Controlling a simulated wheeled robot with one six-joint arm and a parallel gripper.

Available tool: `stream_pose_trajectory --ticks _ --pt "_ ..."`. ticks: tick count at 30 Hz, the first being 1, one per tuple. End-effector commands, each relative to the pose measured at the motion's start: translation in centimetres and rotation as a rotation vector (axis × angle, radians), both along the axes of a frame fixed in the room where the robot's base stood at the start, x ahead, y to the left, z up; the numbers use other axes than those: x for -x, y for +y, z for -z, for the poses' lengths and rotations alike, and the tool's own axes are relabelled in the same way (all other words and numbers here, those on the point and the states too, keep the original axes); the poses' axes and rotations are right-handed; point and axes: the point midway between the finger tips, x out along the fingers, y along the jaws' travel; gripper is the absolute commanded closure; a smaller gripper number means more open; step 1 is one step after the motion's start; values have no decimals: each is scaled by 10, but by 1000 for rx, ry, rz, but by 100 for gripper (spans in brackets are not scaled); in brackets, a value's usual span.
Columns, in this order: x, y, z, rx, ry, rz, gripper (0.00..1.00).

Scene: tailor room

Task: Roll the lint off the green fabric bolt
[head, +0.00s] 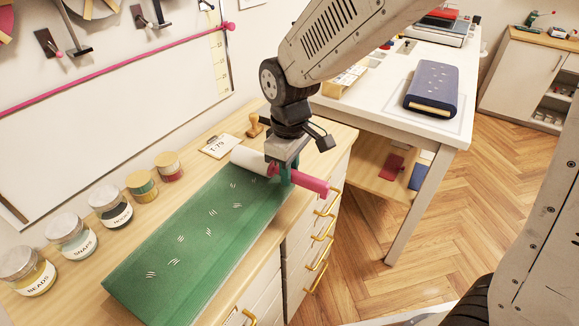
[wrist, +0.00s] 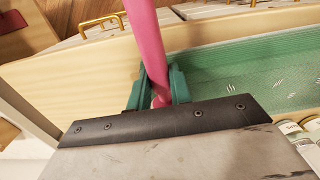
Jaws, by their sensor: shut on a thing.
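The green fabric bolt (head: 195,240) lies flat along the wooden dresser top, with several groups of white lint marks on it. Its green surface also shows at the right of the wrist view (wrist: 240,72). My gripper (head: 284,172) is shut on the pink handle of the lint roller (head: 312,182), over the far end of the bolt. In the wrist view, the pink handle (wrist: 150,45) stands between the green fingers. The white roller head (head: 250,160) lies at the bolt's far end; whether it touches the fabric I cannot tell.
Several labelled jars (head: 110,206) stand along the bolt's left side. A tag card (head: 219,147) and a wooden stamp (head: 255,126) lie beyond it. A white table (head: 385,115) with a navy bolt (head: 431,88) stands at the right. Drawers with brass handles face the open floor.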

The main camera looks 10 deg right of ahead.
Motion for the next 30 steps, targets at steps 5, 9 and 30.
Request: stream_pose_trajectory --ticks 5,9,30 --pt "0 0 4 1 1 0 100" --pt "0 0 7 1 1 0 100" --pt "15 12 10 0 0 -2 100"
